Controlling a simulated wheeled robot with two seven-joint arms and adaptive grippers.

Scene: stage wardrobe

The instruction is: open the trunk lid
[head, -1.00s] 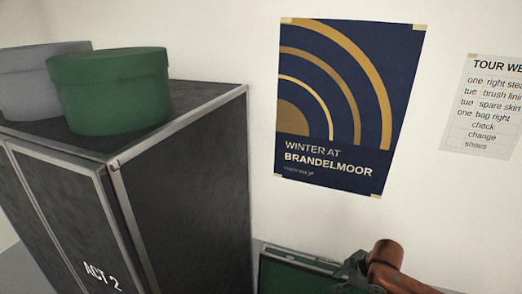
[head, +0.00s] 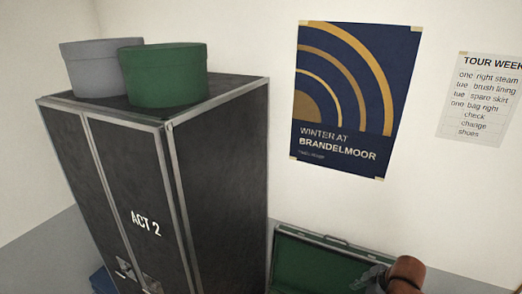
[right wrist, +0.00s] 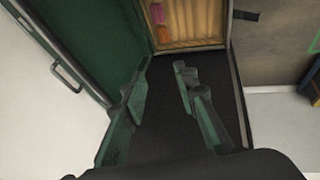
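The green trunk lid (head: 318,264) shows at the bottom of the head view, with a pale metal rim. It appears raised against the wall; its lower part is cut off by the frame. My right gripper (head: 368,281) is in front of its right side, partly cut off. In the right wrist view my right gripper (right wrist: 155,88) has its two fingers apart with nothing between them. The fingers are over a dark surface, beside a green panel (right wrist: 95,40) with a handle bar at left. I cannot tell whether a finger touches it. My left gripper is not in view.
A tall dark case marked ACT 2 (head: 110,170) stands left of the lid, with a green round box (head: 165,75) and a grey one (head: 90,68) on top. A slatted wooden area (right wrist: 185,30) with pink and orange items shows in the right wrist view.

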